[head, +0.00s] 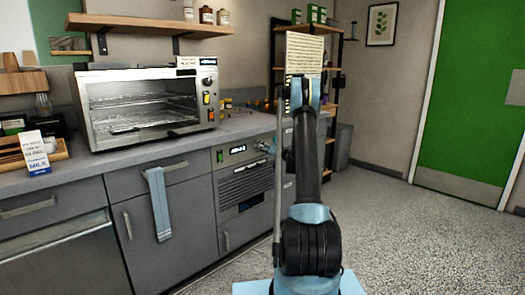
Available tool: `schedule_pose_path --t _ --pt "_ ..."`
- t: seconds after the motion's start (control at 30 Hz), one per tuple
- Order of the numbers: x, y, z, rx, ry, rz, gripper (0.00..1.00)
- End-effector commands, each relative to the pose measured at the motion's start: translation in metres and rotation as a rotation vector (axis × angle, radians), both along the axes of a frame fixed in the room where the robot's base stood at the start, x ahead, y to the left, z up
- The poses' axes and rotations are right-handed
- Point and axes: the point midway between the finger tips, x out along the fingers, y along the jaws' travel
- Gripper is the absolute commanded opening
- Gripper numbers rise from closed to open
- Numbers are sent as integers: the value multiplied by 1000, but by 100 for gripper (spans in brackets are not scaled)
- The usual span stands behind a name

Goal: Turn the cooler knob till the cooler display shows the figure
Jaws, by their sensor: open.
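The cooler (246,184) is a grey built-in unit under the counter, with slatted vents on its front. Its small dark display (238,149) has lit characters too small to read. A pale round knob (263,146) sits right of the display, near the upper right of the front. My arm rises in front of the unit's right side. A dark part of my gripper (289,158) shows just left of the arm, right of the knob and apart from it in the picture. The gripper is open; its fingertips are mostly hidden, and no held object shows.
A blue towel (160,203) hangs from a drawer handle. A shelf rack (313,100) stands behind my arm. The floor at right is clear towards a green door (485,95).

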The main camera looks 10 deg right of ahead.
Motion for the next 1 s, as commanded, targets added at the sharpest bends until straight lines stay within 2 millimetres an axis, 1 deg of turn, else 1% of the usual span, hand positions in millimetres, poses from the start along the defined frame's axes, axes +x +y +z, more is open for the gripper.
schedule_pose_path --t 0.27,0.3,0.47,0.5,0.63,1.0 --pt "1 1 0 0 0 0 54" --pt "1 1 0 0 0 0 50" --pt "1 1 0 0 0 -1 14" --pt "1 0 0 0 0 -1 10" --pt "2 0 0 3 3 -1 10" --pt "2 -1 0 99 73 -2 10"
